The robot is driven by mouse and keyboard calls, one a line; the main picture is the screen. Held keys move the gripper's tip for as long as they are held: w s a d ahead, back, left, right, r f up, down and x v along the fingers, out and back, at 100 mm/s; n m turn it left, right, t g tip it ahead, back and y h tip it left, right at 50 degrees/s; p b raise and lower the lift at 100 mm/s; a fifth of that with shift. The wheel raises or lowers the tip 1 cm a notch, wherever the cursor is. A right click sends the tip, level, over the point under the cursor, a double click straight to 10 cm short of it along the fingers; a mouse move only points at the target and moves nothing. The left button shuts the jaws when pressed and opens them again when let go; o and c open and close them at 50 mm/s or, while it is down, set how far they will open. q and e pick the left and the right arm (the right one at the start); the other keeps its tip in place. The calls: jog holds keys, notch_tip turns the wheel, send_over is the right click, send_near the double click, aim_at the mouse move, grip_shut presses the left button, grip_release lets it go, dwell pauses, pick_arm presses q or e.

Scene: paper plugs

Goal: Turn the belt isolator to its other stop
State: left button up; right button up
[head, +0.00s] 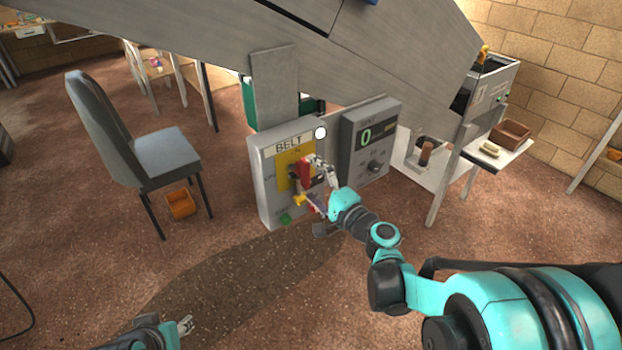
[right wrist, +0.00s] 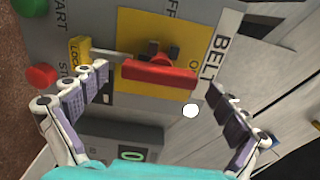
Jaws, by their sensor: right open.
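The belt isolator is a red bar handle (head: 304,170) on a yellow plate (head: 284,178) on the grey BELT box (head: 268,205). In the right wrist view the red handle (right wrist: 150,74) lies across the picture, along the box's upright direction, one end near the ON mark. The OFF mark is off to its side. My right gripper (right wrist: 155,82) is open, one finger beyond each end of the handle, with gaps visible. In the head view my right gripper (head: 320,186) partly covers the handle. My left gripper (head: 185,326) is low at the bottom left, away from the box, mostly cut off.
A yellow LOCK piece (right wrist: 80,52) sits just below the handle's lower end. Green (right wrist: 28,7) and red (right wrist: 41,76) buttons are farther down. The grey conveyor (head: 330,60) overhangs. A chair (head: 130,135) stands left.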

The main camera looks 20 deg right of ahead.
jog(key=v, duration=1.2)
jog(key=s+a+f+n+g, duration=0.5)
jog(key=a+f+n+g, duration=0.2)
jog(key=a+f, duration=0.15)
jog(key=s+d+f+n+g+h, duration=0.2)
jog(key=s+d+n+g+h, duration=0.1)
jog(key=s+n+h, duration=0.3)
jog(key=shift+s+d+n, duration=0.4)
jog(key=shift+s+n, duration=0.2)
jog(key=shift+s, duration=0.15)
